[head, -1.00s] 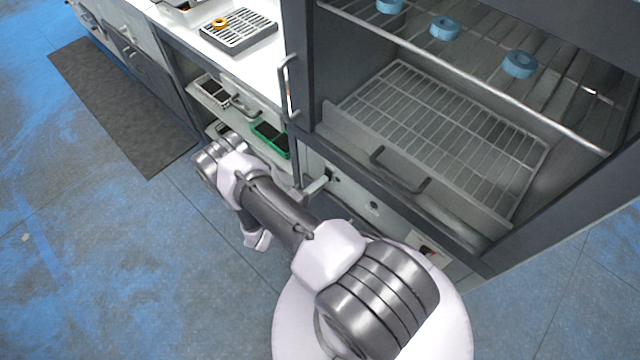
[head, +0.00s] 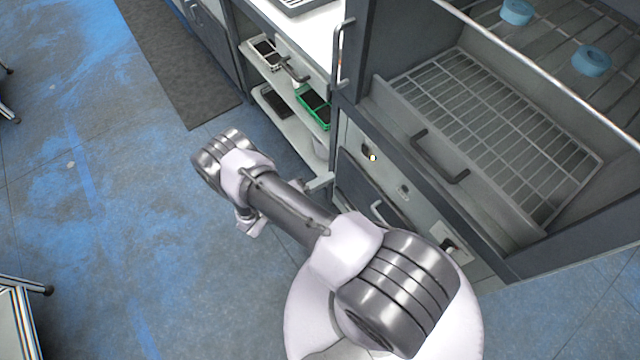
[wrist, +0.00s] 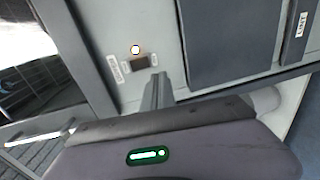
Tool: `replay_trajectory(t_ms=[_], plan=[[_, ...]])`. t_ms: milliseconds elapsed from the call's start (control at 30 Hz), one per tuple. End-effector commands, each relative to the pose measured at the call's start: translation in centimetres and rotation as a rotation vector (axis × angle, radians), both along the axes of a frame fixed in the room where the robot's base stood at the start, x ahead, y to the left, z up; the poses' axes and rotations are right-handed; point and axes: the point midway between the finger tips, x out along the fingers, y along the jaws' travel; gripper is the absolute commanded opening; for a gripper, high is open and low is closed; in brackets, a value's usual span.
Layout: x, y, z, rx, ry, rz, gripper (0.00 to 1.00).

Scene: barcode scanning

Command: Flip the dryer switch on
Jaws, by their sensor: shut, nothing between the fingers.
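The dryer (head: 352,95) is a dark grey cabinet with an open front and a light lower panel. On that panel is a small dark switch (head: 365,150) with a glowing yellow-white lamp beside it. In the wrist view the switch (wrist: 139,63) is a dark rectangle between small labels, just under the bright round lamp (wrist: 135,49). My gripper (wrist: 157,90) is shut and empty, pointing at the panel just below and right of the switch in that view. In the head view my gripper (head: 322,182) is left of the panel, apart from it, and partly hidden by my arm.
Wire racks (head: 500,130) and blue rings (head: 592,61) are inside the dryer. A handle (head: 438,160) juts from its front. Shelves with a green tray (head: 314,106) stand left of it. The blue floor at left is mostly open; a cart edge (head: 22,300) shows lower left.

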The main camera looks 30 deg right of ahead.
Motion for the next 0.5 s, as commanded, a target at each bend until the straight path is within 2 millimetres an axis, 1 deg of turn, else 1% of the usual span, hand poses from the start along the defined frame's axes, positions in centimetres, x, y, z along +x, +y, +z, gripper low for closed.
replay_trajectory(t_ms=[33, 100, 200, 500], plan=[[0.0, 0.8, -0.1, 0.0, 0.0, 0.003, 0.0], [-0.1, 1.7, -0.2, 0.0, 0.0, 0.002, 0.0], [-0.2, 2.4, -0.3, 0.0, 0.0, 0.001, 0.0], [-0.2, 2.6, -0.4, 0.0, 0.0, -0.001, 0.0]])
